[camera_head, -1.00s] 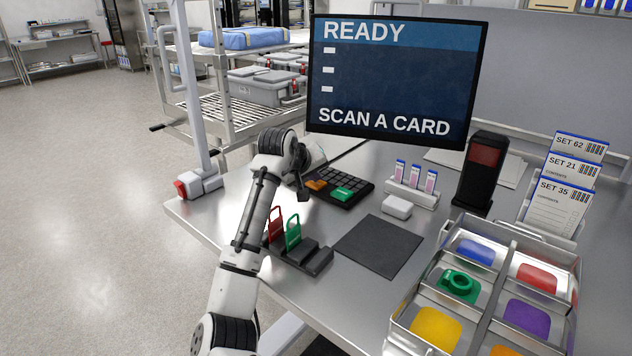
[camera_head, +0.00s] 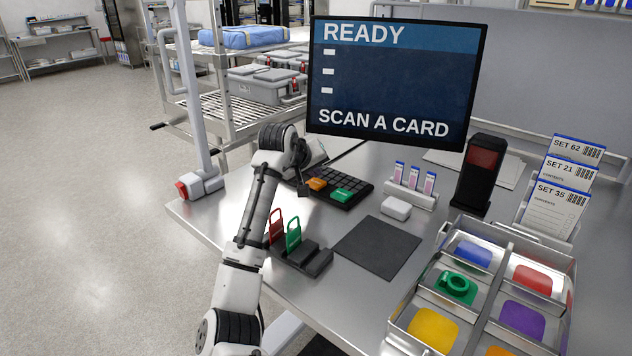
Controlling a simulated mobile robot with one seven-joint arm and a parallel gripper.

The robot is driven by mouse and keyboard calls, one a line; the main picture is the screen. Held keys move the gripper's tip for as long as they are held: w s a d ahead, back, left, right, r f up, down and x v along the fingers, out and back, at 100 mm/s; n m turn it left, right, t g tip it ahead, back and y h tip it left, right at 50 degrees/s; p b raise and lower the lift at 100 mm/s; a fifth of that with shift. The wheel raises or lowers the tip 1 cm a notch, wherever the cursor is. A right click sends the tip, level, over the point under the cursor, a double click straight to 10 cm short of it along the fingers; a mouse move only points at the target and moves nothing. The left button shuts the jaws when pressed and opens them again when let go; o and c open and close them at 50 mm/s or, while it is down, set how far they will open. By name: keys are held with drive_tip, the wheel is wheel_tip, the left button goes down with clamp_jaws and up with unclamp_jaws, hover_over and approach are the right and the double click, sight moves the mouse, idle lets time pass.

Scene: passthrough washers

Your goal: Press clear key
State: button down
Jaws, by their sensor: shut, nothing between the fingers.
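A dark keypad (camera_head: 345,185) lies on the steel table below the monitor. It has an orange key (camera_head: 317,184) on its left part and a green key (camera_head: 341,195) at its front; I cannot read the key labels, so which is the clear key is not legible. My gripper (camera_head: 303,192) is shut and empty, pointing down at the left end of the keypad, just left of the orange key. Whether its tips touch anything I cannot tell. My wrist hides part of the area behind it.
The monitor (camera_head: 392,80) reads READY and SCAN A CARD. A black holder (camera_head: 302,257) with red and green tags stands in front of the keypad. A small white box (camera_head: 396,208), a vial rack (camera_head: 411,192) and a dark mat (camera_head: 377,248) lie to the right.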

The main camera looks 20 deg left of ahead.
sight(314, 184)
drive_tip(key=shift+r+p, duration=2.25)
drive_tip(key=shift+r, duration=0.35)
drive_tip(key=shift+f, duration=0.1)
